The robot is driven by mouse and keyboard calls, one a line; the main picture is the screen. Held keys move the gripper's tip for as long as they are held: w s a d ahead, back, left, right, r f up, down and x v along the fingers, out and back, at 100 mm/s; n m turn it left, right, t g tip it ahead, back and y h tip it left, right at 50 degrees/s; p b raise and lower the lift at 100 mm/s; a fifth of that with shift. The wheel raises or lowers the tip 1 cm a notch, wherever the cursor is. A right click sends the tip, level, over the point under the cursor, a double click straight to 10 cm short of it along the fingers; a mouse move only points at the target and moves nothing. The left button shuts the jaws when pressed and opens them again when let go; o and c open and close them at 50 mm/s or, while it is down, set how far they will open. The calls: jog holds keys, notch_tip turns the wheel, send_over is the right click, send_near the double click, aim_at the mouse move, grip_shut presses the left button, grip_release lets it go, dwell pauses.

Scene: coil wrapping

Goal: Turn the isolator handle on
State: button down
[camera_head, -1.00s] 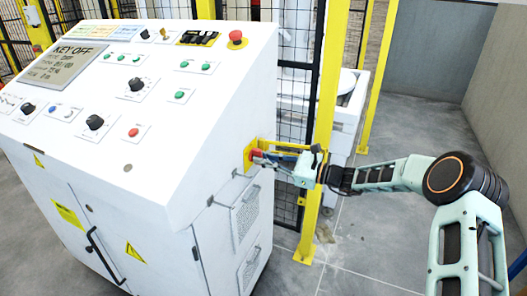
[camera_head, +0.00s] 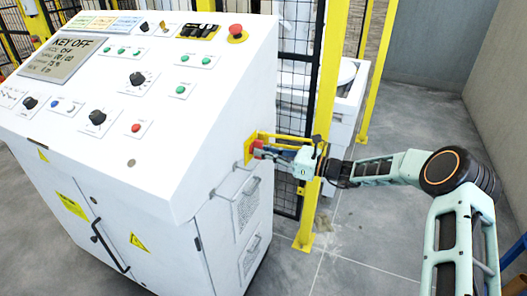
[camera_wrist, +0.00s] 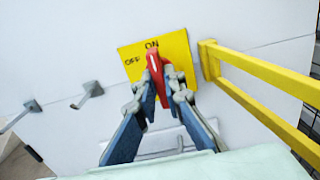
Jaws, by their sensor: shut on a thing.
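The isolator handle (camera_wrist: 155,68) is red and sits on a yellow plate (camera_wrist: 130,60) marked "OFF" at left and "ON" at top. In the wrist view the handle points up, close to the "ON" mark, with a slight lean to the left. My gripper (camera_wrist: 160,88) is shut on the handle, one finger on each side of it. In the head view my gripper (camera_head: 270,151) reaches the red handle (camera_head: 257,147) on the right side of the white cabinet (camera_head: 185,140).
A yellow guard bar (camera_wrist: 260,72) stands out from the cabinet just right of the plate. Hooks (camera_wrist: 90,90) stick out at left. A yellow post (camera_head: 322,120) and black mesh fence (camera_head: 294,100) are close beside my arm. The panel screen (camera_head: 62,55) reads "KEY OFF".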

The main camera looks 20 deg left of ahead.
jog(key=c, duration=2)
grip_release()
jog(key=d, duration=0.8)
jog(key=s+d, duration=0.1)
jog(key=d, duration=0.3)
